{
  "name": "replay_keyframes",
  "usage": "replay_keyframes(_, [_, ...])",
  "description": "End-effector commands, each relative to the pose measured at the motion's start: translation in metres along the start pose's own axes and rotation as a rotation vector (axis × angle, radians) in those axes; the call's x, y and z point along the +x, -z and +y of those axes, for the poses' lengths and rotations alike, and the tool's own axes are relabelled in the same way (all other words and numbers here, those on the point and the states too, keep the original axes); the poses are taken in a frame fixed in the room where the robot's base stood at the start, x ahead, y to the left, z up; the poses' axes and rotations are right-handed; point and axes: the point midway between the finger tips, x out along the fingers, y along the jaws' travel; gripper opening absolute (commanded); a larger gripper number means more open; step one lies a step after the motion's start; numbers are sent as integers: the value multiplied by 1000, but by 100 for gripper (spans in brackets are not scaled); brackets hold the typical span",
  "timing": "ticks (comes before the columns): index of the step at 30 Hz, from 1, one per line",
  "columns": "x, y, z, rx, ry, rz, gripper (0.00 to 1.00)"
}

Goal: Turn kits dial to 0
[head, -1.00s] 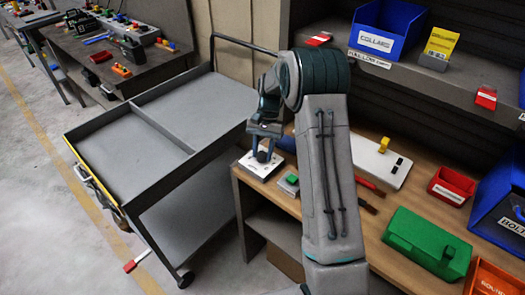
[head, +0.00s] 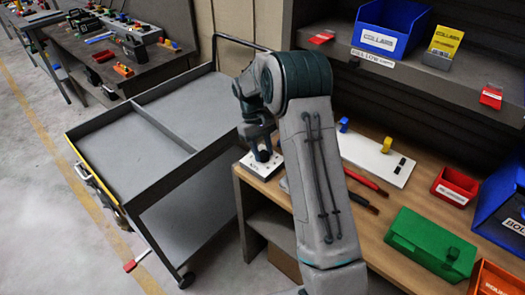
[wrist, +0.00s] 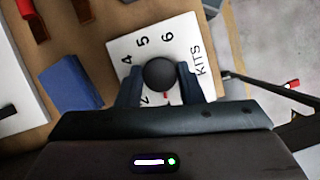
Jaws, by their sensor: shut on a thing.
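The kits dial is a dark round knob (wrist: 160,73) on a white plate (wrist: 202,58) printed with KITS and numbers; 4, 5 and 6 are readable in the wrist view. A small red mark (wrist: 165,96) shows at the knob's lower edge, on the side toward my gripper's body. The number it faces is hidden, and I see no 0. My gripper (wrist: 160,78) is shut on the knob, one finger on each side. In the head view the plate (head: 255,168) sits at the bench's left end, with my gripper (head: 263,152) over it.
A grey cart (head: 215,105) stands left of the bench (head: 350,215). A white board (head: 370,155), red-handled tools (head: 365,181), a green box (head: 430,240) and a red bin (head: 455,186) lie to the right. A blue block (wrist: 72,82) is close beside the plate.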

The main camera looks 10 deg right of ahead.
Motion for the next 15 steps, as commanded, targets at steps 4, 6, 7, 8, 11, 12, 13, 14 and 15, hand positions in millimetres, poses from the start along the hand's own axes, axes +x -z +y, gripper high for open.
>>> replay_keyframes(4, [2, -1, -2, -130, -51, -7, 11])
replay_keyframes(6, [2, -1, -2, -192, -76, -6, 11])
replay_keyframes(7, [2, -1, -3, -216, -86, -6, 11])
replay_keyframes(8, [2, -1, -3, -242, -97, -6, 11])
replay_keyframes(11, [2, -1, -4, -322, -130, -6, 11])
replay_keyframes(12, [2, -1, -4, -351, -142, -5, 11])
replay_keyframes(13, [2, -1, -4, -372, -150, -5, 11])
replay_keyframes(14, [2, -2, -4, -392, -159, -6, 11])
replay_keyframes(15, [3, -2, -4, -418, -169, -7, 11])
